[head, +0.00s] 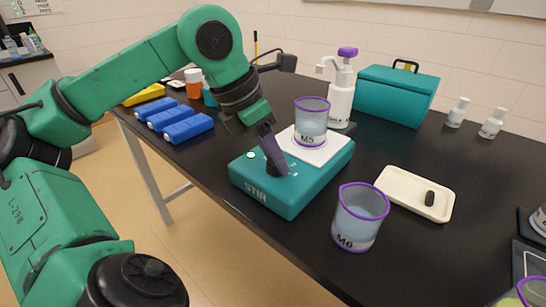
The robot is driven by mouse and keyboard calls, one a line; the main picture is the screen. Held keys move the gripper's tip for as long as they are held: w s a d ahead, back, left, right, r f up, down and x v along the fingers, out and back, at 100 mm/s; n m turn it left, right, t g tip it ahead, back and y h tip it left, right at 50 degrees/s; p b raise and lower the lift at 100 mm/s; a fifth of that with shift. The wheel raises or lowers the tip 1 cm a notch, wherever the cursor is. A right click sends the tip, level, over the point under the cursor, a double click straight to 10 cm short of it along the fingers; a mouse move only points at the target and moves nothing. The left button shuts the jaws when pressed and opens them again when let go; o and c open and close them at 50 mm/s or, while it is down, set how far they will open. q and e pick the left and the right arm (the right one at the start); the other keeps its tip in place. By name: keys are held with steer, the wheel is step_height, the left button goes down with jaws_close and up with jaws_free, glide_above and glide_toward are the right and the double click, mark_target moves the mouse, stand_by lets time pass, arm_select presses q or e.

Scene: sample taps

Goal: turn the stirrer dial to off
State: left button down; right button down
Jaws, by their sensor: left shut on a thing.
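The teal stirrer (257,187), marked STIR, stands at the near edge of the black table with a white top plate. Its dark dial (277,169) is on the front left part of its top, partly hidden by my gripper. My left gripper (273,162) reaches down from above and is shut on the dial. The dial's pointer and setting cannot be made out. A beaker marked M5 (311,125) with a purple rim and liquid stands on the white plate. My right gripper is not in view.
A beaker marked M6 (359,217) stands right of the stirrer, near the table edge. A cream tray (398,183) holds a small dark bar (430,198). A pump bottle (340,95) and a teal box (395,92) stand behind. Several blue items (187,129) lie left.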

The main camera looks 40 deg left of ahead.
arm_select(q)
steer(key=n+y, duration=0.1)
steer(key=n, duration=0.1)
steer(key=shift+n, duration=0.4)
steer(key=shift+d+n+y, duration=0.15)
steer(key=shift+n+y, duration=0.55)
steer(key=shift+n, duration=0.9)
steer(key=shift+c, duration=1.9)
jaws_free()
steer(key=p+v, duration=0.2)
steer(key=v, duration=1.2)
steer(key=shift+s+r, duration=0.2)
steer(key=shift+s, duration=0.15)
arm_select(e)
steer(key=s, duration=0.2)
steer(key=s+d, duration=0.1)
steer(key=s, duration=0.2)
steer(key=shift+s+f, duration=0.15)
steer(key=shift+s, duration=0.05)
